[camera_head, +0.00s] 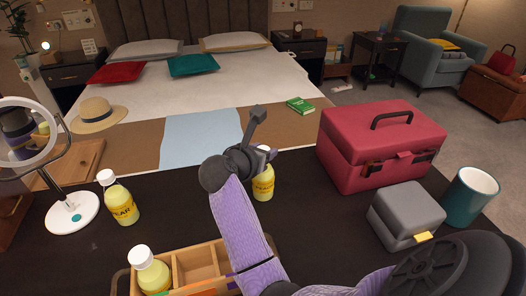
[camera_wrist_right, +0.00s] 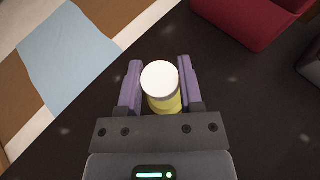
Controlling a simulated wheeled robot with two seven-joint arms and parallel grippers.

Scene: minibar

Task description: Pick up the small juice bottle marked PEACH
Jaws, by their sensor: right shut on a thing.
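My right gripper (camera_head: 262,158) is shut on a small bottle of yellow juice (camera_head: 263,186) that stands upright at the table's far side. In the right wrist view, the bottle's white cap (camera_wrist_right: 160,78) sits between the two purple fingers. The arm and gripper hide part of this bottle, and I cannot read its label in full. A similar yellow bottle marked PEAR (camera_head: 122,204) stands at the left of the table. Another yellow bottle (camera_head: 150,272) stands in a wooden crate (camera_head: 196,262); its label is too cut off to read. My left gripper is not in view.
A red toolbox (camera_head: 362,158), a grey box (camera_head: 404,214) and a teal cup (camera_head: 470,196) stand to the right on the dark table (camera_head: 330,225). A round mirror on a white base (camera_head: 72,214) stands at the left. A bed (camera_head: 205,85) is behind the table.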

